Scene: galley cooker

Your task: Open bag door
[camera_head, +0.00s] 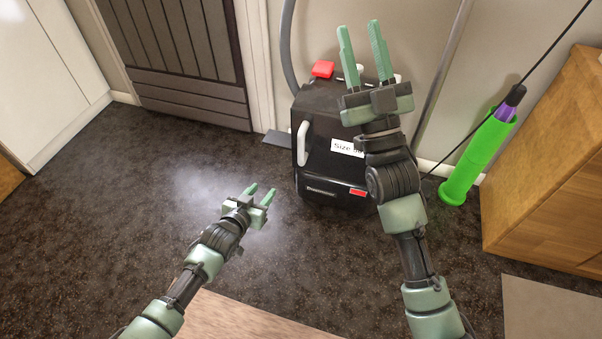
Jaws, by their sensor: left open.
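A black vacuum cleaner (325,110) stands on the dark floor against the wall, with a white handle (303,143) on its left side, a red piece (323,69) on top and a white label on its front. Its lid looks closed, but my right arm hides its right part. No separate bag shows. My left gripper (262,191) is open and empty, in front of the vacuum's lower left, apart from it. My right gripper (362,48) is held up in front of the vacuum's upper right, its two fingers apart, with nothing between them.
A green cylinder (478,160) with a purple and black top stands at the right by a wooden cabinet (550,170). A grey hose (286,45) runs up behind the vacuum. A dark panelled door (175,50) is at the back left. The floor at left (110,200) is clear.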

